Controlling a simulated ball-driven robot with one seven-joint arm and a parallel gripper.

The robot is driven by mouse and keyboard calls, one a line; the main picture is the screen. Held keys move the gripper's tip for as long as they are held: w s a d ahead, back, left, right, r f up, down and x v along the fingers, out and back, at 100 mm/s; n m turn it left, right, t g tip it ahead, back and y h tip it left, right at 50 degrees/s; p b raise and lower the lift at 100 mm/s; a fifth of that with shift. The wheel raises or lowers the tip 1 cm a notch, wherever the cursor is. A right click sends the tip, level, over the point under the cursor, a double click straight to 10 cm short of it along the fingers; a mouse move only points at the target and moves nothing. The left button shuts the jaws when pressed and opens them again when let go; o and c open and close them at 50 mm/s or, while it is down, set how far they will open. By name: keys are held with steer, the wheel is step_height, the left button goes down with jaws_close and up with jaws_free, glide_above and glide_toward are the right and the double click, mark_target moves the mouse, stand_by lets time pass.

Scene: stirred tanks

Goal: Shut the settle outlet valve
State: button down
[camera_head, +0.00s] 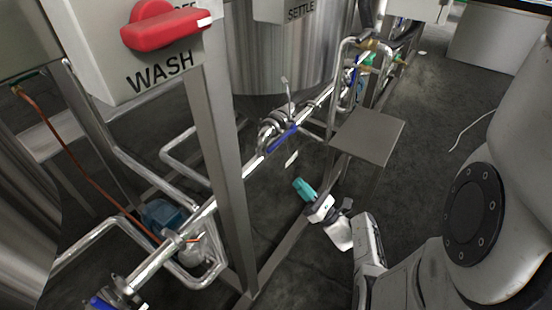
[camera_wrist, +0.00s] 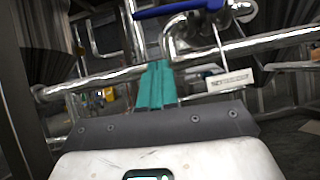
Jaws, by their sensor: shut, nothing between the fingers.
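The settle tank (camera_head: 290,50), labelled SETTLE, stands at the back. A valve with a blue lever handle (camera_head: 283,138) sits on the steel pipe below it. The lever lies roughly along the pipe in the head view. In the wrist view a blue lever (camera_wrist: 180,9) crosses the top edge, above and beyond my fingers. My gripper (camera_head: 301,186) has teal fingers, shut and empty, below and slightly right of the lever in the head view, apart from it. The fingers also show in the wrist view (camera_wrist: 157,80). A white tag (camera_wrist: 229,80) hangs near the valve; its text is unreadable.
A red WASH switch (camera_head: 165,27) is on a box at upper left. A steel frame post (camera_head: 222,160) stands left of the valve, and a flat grey plate (camera_head: 367,136) is to its right. Another blue-handled valve (camera_head: 102,302) is at lower left. Floor is open at right.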

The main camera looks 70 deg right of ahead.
mark_target(281, 140)
steer(key=w+d+r, duration=0.2)
steer(key=w+r, duration=0.5)
steer(key=r, duration=0.1)
steer(key=shift+r, duration=0.15)
steer(key=shift+d+r, duration=0.1)
steer(key=shift+r+m+g+h+p, duration=0.3)
steer(key=shift+m+h+p, duration=0.3)
steer(key=shift+m+p, duration=0.15)
